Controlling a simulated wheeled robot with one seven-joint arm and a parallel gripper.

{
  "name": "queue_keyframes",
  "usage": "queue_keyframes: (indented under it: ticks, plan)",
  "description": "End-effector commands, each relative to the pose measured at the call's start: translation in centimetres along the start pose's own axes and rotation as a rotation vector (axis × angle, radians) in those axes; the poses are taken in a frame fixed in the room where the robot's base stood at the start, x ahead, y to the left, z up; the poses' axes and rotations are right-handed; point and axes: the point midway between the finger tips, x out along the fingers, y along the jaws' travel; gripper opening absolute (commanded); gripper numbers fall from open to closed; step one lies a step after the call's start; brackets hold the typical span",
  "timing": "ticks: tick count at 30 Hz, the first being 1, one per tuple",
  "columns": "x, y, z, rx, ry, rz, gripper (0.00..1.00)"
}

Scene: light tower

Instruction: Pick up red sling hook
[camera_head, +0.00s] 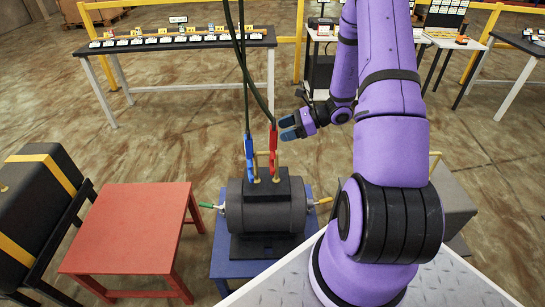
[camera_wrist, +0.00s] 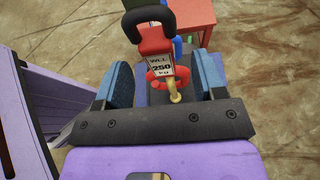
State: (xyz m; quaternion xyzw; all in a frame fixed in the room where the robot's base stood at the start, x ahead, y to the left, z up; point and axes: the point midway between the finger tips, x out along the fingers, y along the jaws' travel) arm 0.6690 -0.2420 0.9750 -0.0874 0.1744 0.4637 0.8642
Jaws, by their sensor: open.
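The red sling hook (camera_head: 273,142) hangs from a dark cable and meets a brass eye on top of a dark grey motor (camera_head: 265,207). My gripper (camera_head: 287,128) is open just right of the red hook in the head view. In the wrist view the red hook (camera_wrist: 155,43), with a "WLL 250 kg" label, stands between my two blue fingers (camera_wrist: 163,80). Gaps show on both sides of it. The brass eye (camera_wrist: 175,93) shows at its lower end. Part of the hook may be hidden behind the dark gripper plate.
A blue sling hook (camera_head: 249,156) hangs close left of the red one. The motor rests on a blue stand (camera_head: 224,264). A red table (camera_head: 128,228) stands to the left, beside a black case with yellow stripes (camera_head: 42,190). A long workbench (camera_head: 175,41) is at the back.

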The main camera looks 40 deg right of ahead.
Motion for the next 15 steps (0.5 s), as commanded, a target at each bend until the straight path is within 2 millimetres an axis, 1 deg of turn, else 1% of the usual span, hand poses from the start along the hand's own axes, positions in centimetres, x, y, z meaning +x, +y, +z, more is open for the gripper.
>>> queue_keyframes:
  ticks: [6,9,12,15]
  plan:
    - [3.1,0.2,0.2,0.0,0.0,0.004,0.64]
    - [4.1,0.2,0.2,0.0,-0.001,0.002,0.64]
    - [4.6,0.2,0.2,0.0,-0.001,0.002,0.64]
    - [4.7,0.2,0.2,-0.001,0.0,0.002,0.64]
